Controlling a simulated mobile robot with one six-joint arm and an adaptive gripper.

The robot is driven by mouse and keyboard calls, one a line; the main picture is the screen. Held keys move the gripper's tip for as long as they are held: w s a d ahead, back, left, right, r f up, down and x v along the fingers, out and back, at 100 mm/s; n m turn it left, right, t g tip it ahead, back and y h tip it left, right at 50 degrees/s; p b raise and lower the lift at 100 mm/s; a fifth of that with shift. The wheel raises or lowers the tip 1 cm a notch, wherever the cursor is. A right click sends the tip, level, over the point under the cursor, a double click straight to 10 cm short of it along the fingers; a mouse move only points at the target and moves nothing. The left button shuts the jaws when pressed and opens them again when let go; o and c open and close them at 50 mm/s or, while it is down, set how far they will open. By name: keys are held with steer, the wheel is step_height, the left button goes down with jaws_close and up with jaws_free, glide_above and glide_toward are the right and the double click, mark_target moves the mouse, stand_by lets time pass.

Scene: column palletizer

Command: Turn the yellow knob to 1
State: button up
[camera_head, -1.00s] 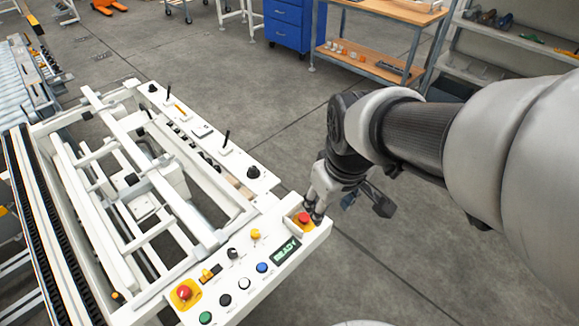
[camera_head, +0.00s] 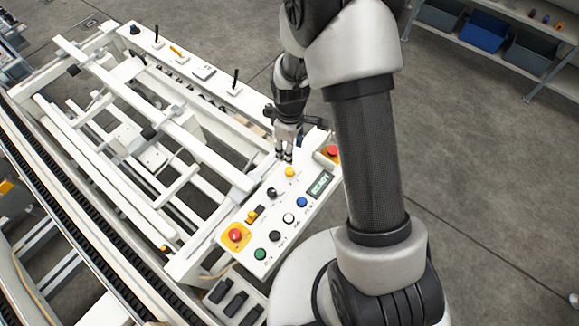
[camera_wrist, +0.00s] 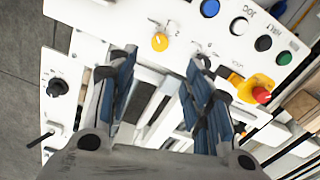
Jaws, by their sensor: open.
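The yellow knob (camera_head: 290,171) is a small round knob on the white control panel (camera_head: 262,228), left of the display reading READY. In the wrist view the yellow knob (camera_wrist: 159,42) shows just past the fingertips, near the middle of the gap between them. My gripper (camera_head: 285,156) is close behind the knob in the head view, pointing down at the panel. In the wrist view my gripper (camera_wrist: 162,66) has its two blue-padded fingers apart with nothing between them. The knob's pointer and the small marks around it are too small to read.
A black knob (camera_head: 272,192), a yellow switch (camera_head: 251,215), a red emergency stop (camera_head: 235,235) and green, black, white and blue buttons (camera_head: 302,202) crowd the panel. A second red button (camera_head: 333,152) sits at the panel's right end. Open floor lies beyond the panel.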

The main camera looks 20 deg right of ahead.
mark_target(290, 170)
step_height(290, 170, down, 13)
steer(key=b, duration=0.2)
steer(key=shift+r+b, duration=0.1)
steer(key=shift+b, duration=0.3)
steer(key=shift+c, duration=0.3)
steer(key=c, duration=1)
